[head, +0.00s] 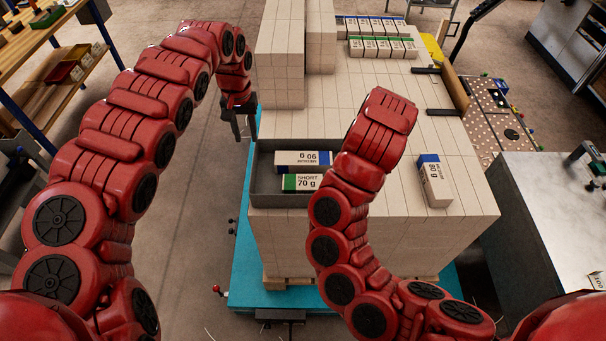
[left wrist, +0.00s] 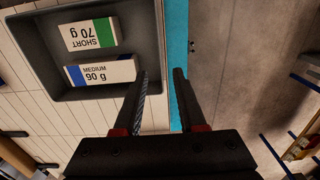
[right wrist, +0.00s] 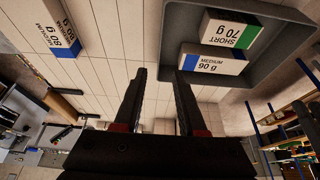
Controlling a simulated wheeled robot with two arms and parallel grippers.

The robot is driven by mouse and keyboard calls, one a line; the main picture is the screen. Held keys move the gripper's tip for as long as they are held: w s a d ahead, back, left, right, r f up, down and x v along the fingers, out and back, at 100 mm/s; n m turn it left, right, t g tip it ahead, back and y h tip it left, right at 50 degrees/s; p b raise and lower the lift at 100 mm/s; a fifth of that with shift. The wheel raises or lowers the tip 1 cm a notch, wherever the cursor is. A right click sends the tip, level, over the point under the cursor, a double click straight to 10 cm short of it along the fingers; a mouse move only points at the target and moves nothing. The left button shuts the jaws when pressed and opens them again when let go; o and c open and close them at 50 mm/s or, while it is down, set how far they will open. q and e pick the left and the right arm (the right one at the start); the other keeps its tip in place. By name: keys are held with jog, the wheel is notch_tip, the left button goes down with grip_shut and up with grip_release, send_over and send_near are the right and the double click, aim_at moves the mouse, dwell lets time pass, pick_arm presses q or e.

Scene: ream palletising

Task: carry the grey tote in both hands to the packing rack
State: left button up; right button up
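The grey tote (head: 266,198) sits on the near left part of the block stack, and holds a blue-ended MEDIUM 90 g ream (head: 303,159) and a green-ended SHORT 70 g ream (head: 302,183). My left gripper (head: 241,124) is at the tote's left end. In the left wrist view its fingers (left wrist: 160,72) are apart, with the tote's end wall in line between them. In the right wrist view my right gripper's fingers (right wrist: 160,72) are also apart, in line with the opposite wall. My right arm hides that gripper and the tote's right end in the head view.
A MEDIUM 80 g ream (head: 434,180) lies right of the tote. The stack (head: 375,235) stands on a blue platform (head: 245,275), with taller blocks (head: 280,55) behind. A wooden shelf unit with blue posts (head: 60,95) is at left. A grey table (head: 555,215) is at right.

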aim_at(254, 170)
pick_arm(q)
notch_tip(254, 170, down, 16)
jog(key=shift+w+d+f, duration=0.1)
jog(key=shift+f, duration=0.05)
pick_arm(e)
jog(key=x, duration=1.6)
jog(key=shift+w+f, duration=0.1)
jog(key=shift+w, duration=0.05)
pick_arm(q)
jog(key=shift+f, duration=0.45)
pick_arm(e)
jog(key=shift+w+f, duration=0.15)
jog(key=shift+f, duration=0.25)
pick_arm(q)
jog(key=shift+c, duration=0.3)
pick_arm(e)
jog(key=shift+c, duration=0.3)
pick_arm(q)
grip_shut()
pick_arm(e)
grip_shut()
